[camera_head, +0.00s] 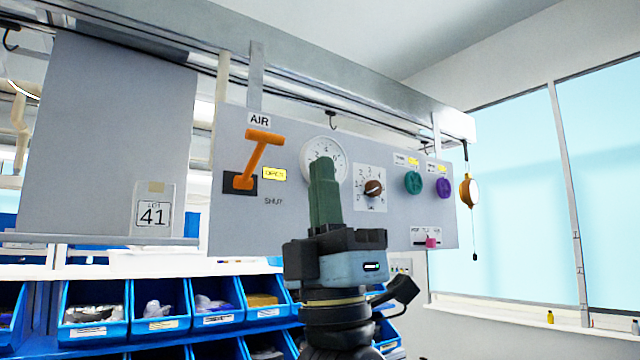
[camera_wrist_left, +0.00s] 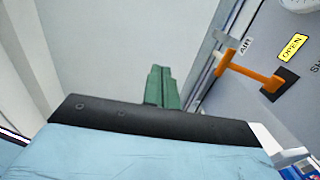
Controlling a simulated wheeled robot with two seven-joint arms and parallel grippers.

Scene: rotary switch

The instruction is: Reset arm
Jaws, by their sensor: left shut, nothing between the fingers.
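My left gripper (camera_head: 323,172) stands upright in front of the grey control panel, its green fingers together with nothing between them. In the left wrist view the shut fingers (camera_wrist_left: 160,72) point away from the panel's face, apart from the orange lever. The rotary switch (camera_head: 374,188), a brown knob on a white numbered plate, is on the panel just right of my gripper in the head view. The orange AIR lever (camera_head: 257,158) is tilted up beside the yellow OPEN label; it also shows in the left wrist view (camera_wrist_left: 250,74). My right gripper is not in view.
A round white gauge (camera_head: 318,160) is partly hidden behind my fingers. A green knob (camera_head: 413,182), a purple knob (camera_head: 444,188) and a pink slider (camera_head: 431,242) are farther right. An orange pendant (camera_head: 469,190) hangs at the panel's right end. Blue bins (camera_head: 160,325) sit below.

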